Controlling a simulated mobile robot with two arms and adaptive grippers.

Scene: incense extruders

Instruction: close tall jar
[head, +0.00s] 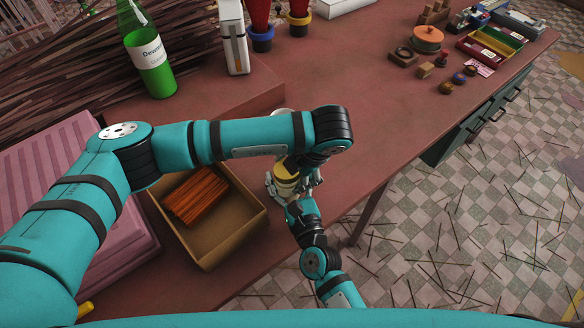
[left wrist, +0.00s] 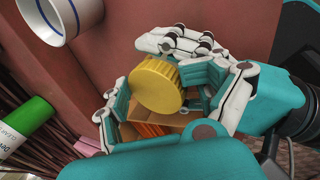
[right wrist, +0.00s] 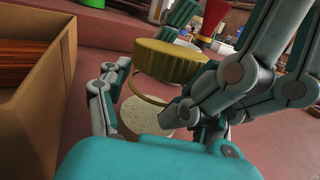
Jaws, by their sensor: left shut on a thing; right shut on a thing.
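The yellow ridged lid (head: 287,168) is in my left gripper (head: 297,174). In the left wrist view the lid (left wrist: 158,87) sits between the fingers. The tall jar (head: 284,187) is below the lid, with my right gripper (head: 290,196) shut around it. In the right wrist view the lid (right wrist: 170,62) is above a thin yellow rim, and a pale round surface (right wrist: 145,118) shows below between the right fingers. The lid looks slightly tilted there. I cannot tell whether it touches the jar. My fingers and left wrist hide much of the jar.
A cardboard box (head: 238,232) of orange incense sticks stands close left of the jar. A white cylinder (left wrist: 60,18) is nearby. A green bottle (head: 150,55) and white box (head: 234,45) stand farther back.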

